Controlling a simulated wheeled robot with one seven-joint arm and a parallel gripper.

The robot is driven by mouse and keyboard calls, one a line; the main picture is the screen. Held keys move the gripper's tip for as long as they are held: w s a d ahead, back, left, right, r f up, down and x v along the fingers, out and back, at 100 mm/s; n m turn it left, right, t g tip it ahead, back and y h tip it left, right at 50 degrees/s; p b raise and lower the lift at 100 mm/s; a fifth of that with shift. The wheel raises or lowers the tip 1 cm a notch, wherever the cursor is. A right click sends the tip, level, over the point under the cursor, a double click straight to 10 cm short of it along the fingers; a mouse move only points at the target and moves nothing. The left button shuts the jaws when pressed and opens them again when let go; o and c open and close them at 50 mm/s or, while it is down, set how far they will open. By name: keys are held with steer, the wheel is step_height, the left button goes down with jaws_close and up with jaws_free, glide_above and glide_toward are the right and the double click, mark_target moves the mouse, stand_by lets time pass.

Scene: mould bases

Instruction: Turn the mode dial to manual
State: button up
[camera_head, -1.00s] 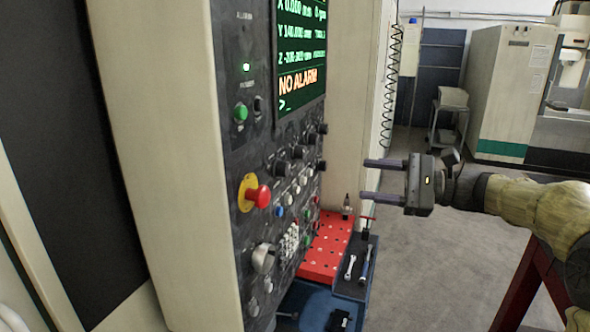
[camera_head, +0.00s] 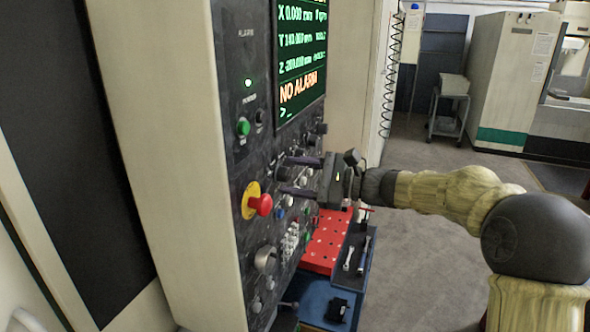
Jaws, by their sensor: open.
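The dark control panel (camera_head: 232,190) of the machine carries several black knobs. One black knob (camera_head: 281,173) sits at or between the fingertips of my gripper (camera_head: 284,174). Its label and pointer are too small to read, so I cannot tell which mode is set or surely that it is the mode dial. My gripper is open, with one finger above the other, pointing left at the panel. I cannot tell whether the fingers touch the knob. Other knobs beside it are partly hidden by the gripper.
A red emergency button (camera_head: 261,205) stands out from the panel left of the gripper. The screen (camera_head: 302,50) above reads NO ALARM. Below, a red perforated plate (camera_head: 322,250) and a tray with wrenches (camera_head: 350,258) stand close by. Open floor lies right.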

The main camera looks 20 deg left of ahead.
steer(key=shift+a, duration=0.2)
steer(key=shift+c, duration=0.2)
steer(key=c, duration=0.9)
steer(key=shift+c, duration=0.2)
